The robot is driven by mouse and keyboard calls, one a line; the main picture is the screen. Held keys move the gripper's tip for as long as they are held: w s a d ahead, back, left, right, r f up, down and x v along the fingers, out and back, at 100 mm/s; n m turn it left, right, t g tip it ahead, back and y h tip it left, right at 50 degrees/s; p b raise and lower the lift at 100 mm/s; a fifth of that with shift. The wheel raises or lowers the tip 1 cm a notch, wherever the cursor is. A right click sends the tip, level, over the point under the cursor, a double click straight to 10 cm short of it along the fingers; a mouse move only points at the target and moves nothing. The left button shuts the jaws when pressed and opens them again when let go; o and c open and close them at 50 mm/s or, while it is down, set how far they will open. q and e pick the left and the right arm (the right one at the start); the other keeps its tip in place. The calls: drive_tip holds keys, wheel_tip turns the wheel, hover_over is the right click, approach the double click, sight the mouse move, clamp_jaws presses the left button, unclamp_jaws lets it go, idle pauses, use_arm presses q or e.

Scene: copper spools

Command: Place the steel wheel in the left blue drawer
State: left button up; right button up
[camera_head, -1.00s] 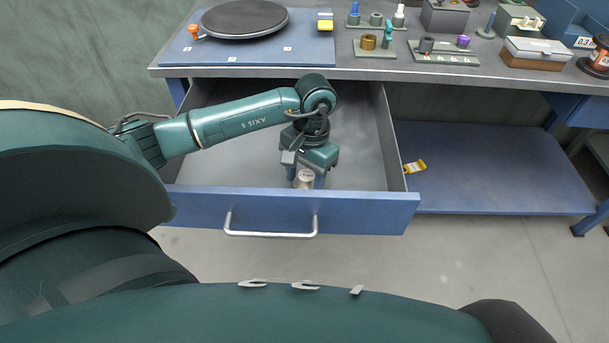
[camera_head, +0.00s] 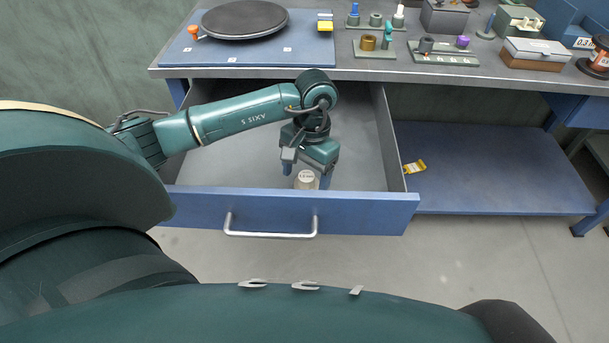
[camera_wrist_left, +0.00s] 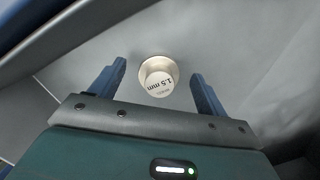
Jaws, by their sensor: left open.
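The steel wheel (camera_head: 306,180) is a small pale, round piece with a label on its top. It rests inside the open left blue drawer (camera_head: 290,212), close behind the front panel, which hides its lower part. In the left wrist view the wheel (camera_wrist_left: 158,82) shows a "1.5 mm" label. My left gripper (camera_head: 307,175) reaches down into the drawer. Its two blue fingers are open on either side of the wheel, with a gap on each side in the left wrist view (camera_wrist_left: 158,72). My right gripper is not in view.
The drawer floor around the wheel is otherwise clear where visible. Above the drawer, the workbench (camera_head: 350,70) holds a dark round plate (camera_head: 245,18), small fittings and boxes.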

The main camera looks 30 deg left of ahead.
sight(310, 173)
use_arm(q)
wheel_tip(310, 173, up, 11)
drive_tip(key=w, duration=0.1)
drive_tip(key=shift+w, duration=0.35)
drive_tip(key=shift+d, duration=0.1)
